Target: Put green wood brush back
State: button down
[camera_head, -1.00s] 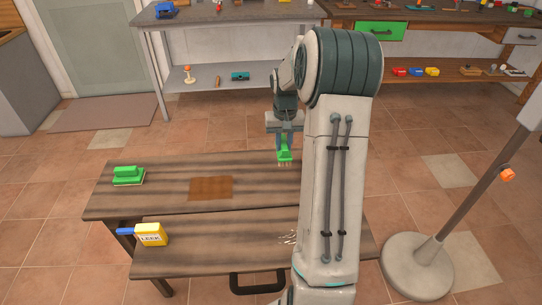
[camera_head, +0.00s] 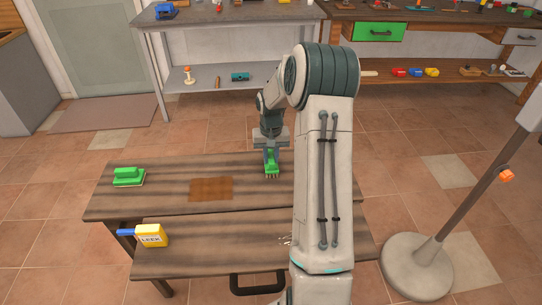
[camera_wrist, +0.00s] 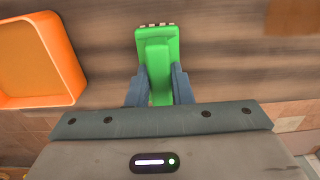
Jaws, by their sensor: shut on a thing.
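The green brush (camera_head: 271,161) with pale bristles is held in my gripper (camera_head: 271,154), bristles pointing down over the far part of the wooden table (camera_head: 150,200). In the wrist view, both fingers of my gripper (camera_wrist: 158,88) close on the sides of the green brush (camera_wrist: 157,50). I cannot tell whether the bristles touch the wood. A brown square patch (camera_head: 211,189) lies on the table left of the brush. An orange tray (camera_wrist: 40,60) lies beside the brush in the wrist view; my arm hides it in the head view.
A green block-like thing (camera_head: 128,177) sits at the table's left end. A lamp stand (camera_head: 418,265) is at right. Shelves (camera_head: 235,78) stand behind, with clear floor between.

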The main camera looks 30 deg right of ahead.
aim_at(271, 156)
jog(key=c, duration=1.3)
grip_release()
notch_tip(271, 156, up, 12)
jog(key=s+a+r+n+t, duration=0.1)
jog(key=s+a+r, duration=0.2)
jog(key=s+a, duration=0.2)
jog(key=s+a+r+n, duration=0.1)
jog(key=s+a+r, duration=0.3)
jog(key=s+a, duration=0.15)
jog(key=s+a+n, duration=0.1)
jog(key=s+a, duration=0.3)
jog(key=s, duration=0.4)
jog(key=s+a+f+n+t, duration=0.1)
jog(key=s+a, duration=0.3)
jog(key=s, duration=0.4)
jog(key=shift+a+f+t, duration=0.15)
jog(key=shift+f+t, duration=0.15)
jog(key=shift+r+p, duration=0.1)
jog(key=shift+p, duration=0.2)
jog(key=shift+p+v, duration=0.7)
jog(key=shift+v, duration=0.1)
